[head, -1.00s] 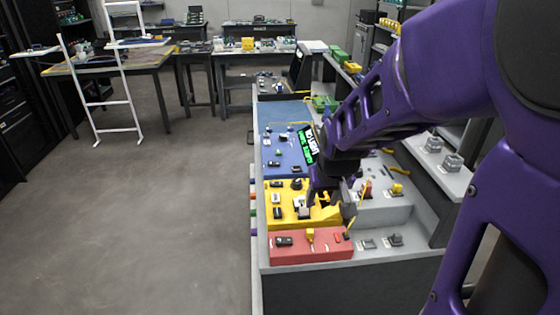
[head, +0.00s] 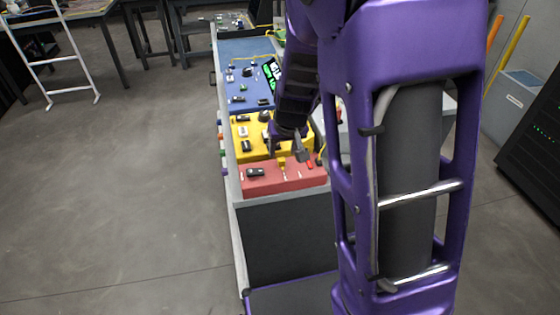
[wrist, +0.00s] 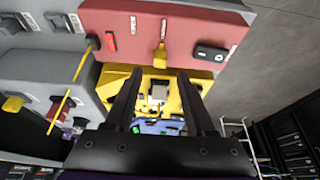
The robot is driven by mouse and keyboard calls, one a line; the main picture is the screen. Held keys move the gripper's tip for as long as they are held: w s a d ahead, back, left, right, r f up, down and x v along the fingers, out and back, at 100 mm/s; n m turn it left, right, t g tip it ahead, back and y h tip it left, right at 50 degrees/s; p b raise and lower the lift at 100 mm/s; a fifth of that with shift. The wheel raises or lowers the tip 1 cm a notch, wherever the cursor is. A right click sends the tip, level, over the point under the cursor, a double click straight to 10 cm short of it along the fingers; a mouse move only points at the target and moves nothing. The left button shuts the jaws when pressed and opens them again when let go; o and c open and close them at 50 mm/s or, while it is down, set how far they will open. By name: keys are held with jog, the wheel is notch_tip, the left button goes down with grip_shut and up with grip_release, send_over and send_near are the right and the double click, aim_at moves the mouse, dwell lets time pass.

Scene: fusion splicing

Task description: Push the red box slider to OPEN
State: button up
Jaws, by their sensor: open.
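The red box (head: 262,186) sits at the near end of the bench in the head view, and at the top of the wrist view (wrist: 185,22). On it are a yellow slider knob (wrist: 160,56), a black rocker switch (wrist: 210,53) and a small red switch (wrist: 110,41). The yellow knob also shows in the head view (head: 282,163). My gripper (wrist: 159,75) is open and empty. Its fingers point toward the red box, and the yellow knob appears just beyond and between the fingertips. I cannot tell whether they touch it. The slider's labels are too small to read.
The yellow box (head: 243,156) lies directly behind the red box, and the blue panel (head: 235,72) farther back. Grey boxes (wrist: 40,75) with a yellow cable stand beside them. Open floor (head: 120,190) lies left of the bench.

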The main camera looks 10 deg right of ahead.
aim_at(281, 158)
jog(key=shift+b+x, duration=1.35)
jog(key=shift+x, duration=0.85)
jog(key=shift+c, duration=0.2)
grip_shut()
